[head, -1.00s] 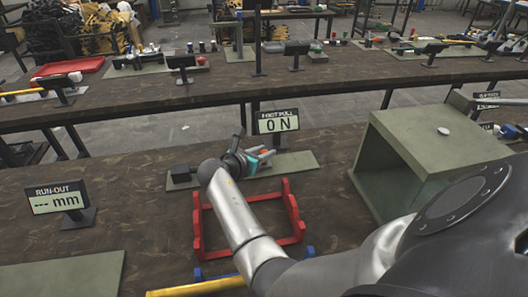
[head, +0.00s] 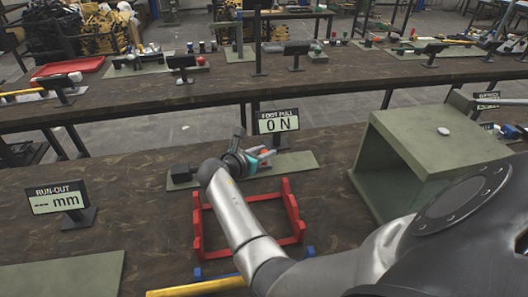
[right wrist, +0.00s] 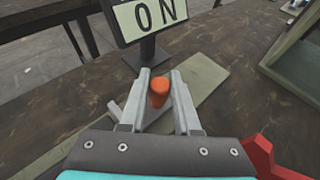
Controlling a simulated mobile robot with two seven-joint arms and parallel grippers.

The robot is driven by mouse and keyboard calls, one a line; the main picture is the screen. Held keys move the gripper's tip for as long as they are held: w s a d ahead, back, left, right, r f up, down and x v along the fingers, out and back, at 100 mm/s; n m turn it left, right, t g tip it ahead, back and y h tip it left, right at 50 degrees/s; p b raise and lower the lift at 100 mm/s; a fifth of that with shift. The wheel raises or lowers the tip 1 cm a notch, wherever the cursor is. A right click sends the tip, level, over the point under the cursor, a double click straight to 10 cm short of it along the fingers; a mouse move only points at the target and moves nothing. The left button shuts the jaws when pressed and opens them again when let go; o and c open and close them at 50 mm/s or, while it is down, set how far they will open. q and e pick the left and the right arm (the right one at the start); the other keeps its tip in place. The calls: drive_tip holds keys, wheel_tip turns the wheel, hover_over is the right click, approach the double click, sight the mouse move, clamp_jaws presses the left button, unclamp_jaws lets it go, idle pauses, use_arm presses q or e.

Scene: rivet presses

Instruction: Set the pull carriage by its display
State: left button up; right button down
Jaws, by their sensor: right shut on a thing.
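The display (head: 278,122) headed "FOOT PULL" reads 0 N; it also shows at the top of the right wrist view (right wrist: 150,16). In front of it lies a flat green base plate (head: 300,161) with a dark block (head: 181,173) at its left end. My right gripper (right wrist: 160,82) is over this plate, its two fingers shut on an orange knob (right wrist: 158,92), which I take to be the pull carriage's grip. My right wrist and fingers hide most of the carriage in the head view. My left gripper is not in view.
A red frame (head: 300,225) stands under my right forearm. A green open box (head: 400,150) stands to the right. A "RUN-OUT" display (head: 58,199) showing dashes and mm stands at left. A yellow bar (head: 195,287) lies in front.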

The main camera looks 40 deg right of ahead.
drive_tip(key=shift+s+d+r+p, duration=0.1)
drive_tip(key=shift+s+d+p, duration=0.2)
drive_tip(key=shift+d+p, duration=0.3)
drive_tip(key=shift+s+d+r+p, duration=0.1)
drive_tip(key=shift+s+d+p, duration=0.2)
drive_tip(key=shift+d+p, duration=0.25)
drive_tip(key=shift+s+d+f+p, duration=0.15)
drive_tip(key=shift+s+d+p, duration=0.05)
drive_tip(key=shift+d+p, duration=0.2)
drive_tip(key=shift+a, duration=0.1)
drive_tip(key=c, duration=0.6)
unclamp_jaws()
